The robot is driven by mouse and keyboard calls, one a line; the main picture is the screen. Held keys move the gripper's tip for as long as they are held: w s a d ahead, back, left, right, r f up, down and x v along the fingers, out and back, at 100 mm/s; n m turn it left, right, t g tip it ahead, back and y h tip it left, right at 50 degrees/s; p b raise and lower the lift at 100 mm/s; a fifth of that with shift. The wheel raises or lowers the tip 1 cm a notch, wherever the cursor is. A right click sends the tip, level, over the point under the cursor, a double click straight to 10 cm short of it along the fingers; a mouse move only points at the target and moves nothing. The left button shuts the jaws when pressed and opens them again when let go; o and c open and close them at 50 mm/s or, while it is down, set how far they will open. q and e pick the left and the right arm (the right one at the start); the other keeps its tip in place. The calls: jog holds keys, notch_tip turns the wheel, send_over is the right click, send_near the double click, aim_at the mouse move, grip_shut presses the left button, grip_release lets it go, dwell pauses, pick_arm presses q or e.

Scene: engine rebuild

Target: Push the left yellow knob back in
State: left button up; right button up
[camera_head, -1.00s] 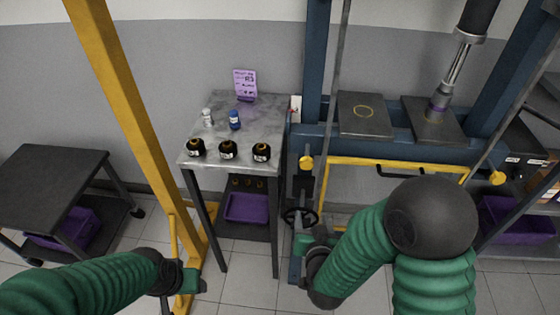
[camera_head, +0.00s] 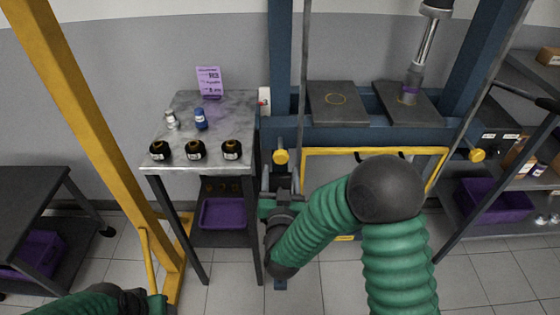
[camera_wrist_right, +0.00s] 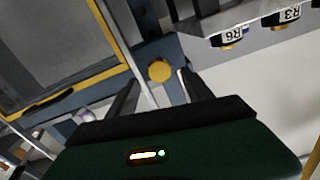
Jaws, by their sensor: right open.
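The left yellow knob (camera_head: 281,156) sits on the blue press frame at the left end of the yellow bar. It also shows in the right wrist view (camera_wrist_right: 159,69), between and beyond my fingertips. My right gripper (camera_head: 282,182) is just below the knob in the head view, and its fingers (camera_wrist_right: 158,78) stand apart with nothing between them. I see no clear contact with the knob. The right yellow knob (camera_head: 477,155) is at the other end of the bar. My left gripper (camera_head: 152,304) is at the bottom edge, mostly cut off, and its fingers cannot be made out.
A metal table (camera_head: 212,119) left of the press holds several small jars and a purple sign (camera_head: 209,82). A yellow post (camera_head: 98,135) stands left of it. Dark plates (camera_head: 338,104) lie on the press. Shelves with a purple bin (camera_head: 495,201) are at right.

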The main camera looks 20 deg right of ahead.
aim_at(281, 160)
jog(key=x, duration=0.6)
jog(key=shift+w+d, duration=0.15)
grip_shut()
